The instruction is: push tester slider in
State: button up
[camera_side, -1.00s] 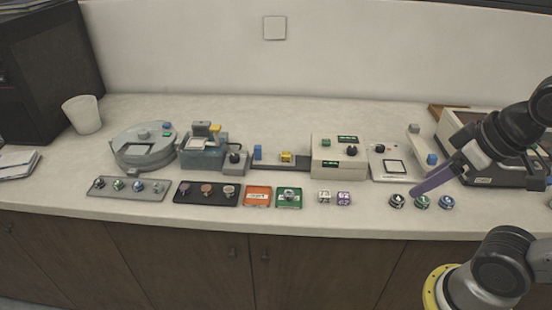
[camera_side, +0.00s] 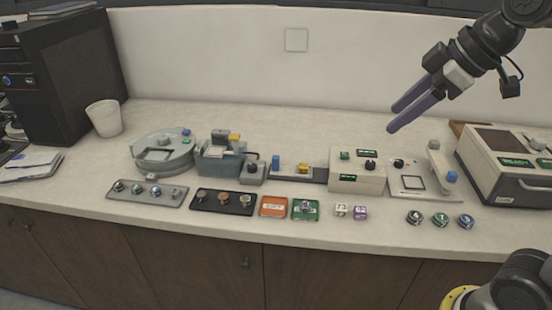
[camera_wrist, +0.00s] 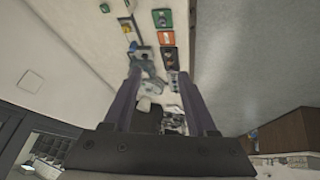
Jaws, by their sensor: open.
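On the rail sit a yellow block (camera_side: 304,168) and, at the left end, an upright blue piece (camera_side: 276,162). I cannot tell which of these is the slider. My gripper (camera_side: 391,120) is open and empty, with two long purple fingers. It is raised above and right of the beige box, apart from everything. In the wrist view its fingers (camera_wrist: 159,73) are spread, with blurred bench items between and beyond them.
A flat plate device with a blue knob (camera_side: 452,177) and a larger machine (camera_side: 512,160) reading READY stand at right. Round pieces (camera_side: 440,219), trays (camera_side: 273,206) and small cubes (camera_side: 360,212) line the bench front. The round grey machine (camera_side: 164,153) stands at left.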

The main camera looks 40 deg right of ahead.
jog(key=w+r+n, duration=0.2)
jog(key=w, duration=1)
jog(key=g+y, duration=0.2)
jog(key=g, duration=0.1)
send_over(276, 157)
jog(key=s+d, duration=0.3)
jog(key=s, duration=0.1)
notch_tip(276, 157, down, 20)
jog(key=shift+n, duration=0.3)
jog(key=x, duration=1.3)
jog(key=shift+w+d+f, duration=0.15)
jog(key=shift+d+f, duration=0.05)
jog(key=shift+d, duration=0.05)
grip_shut()
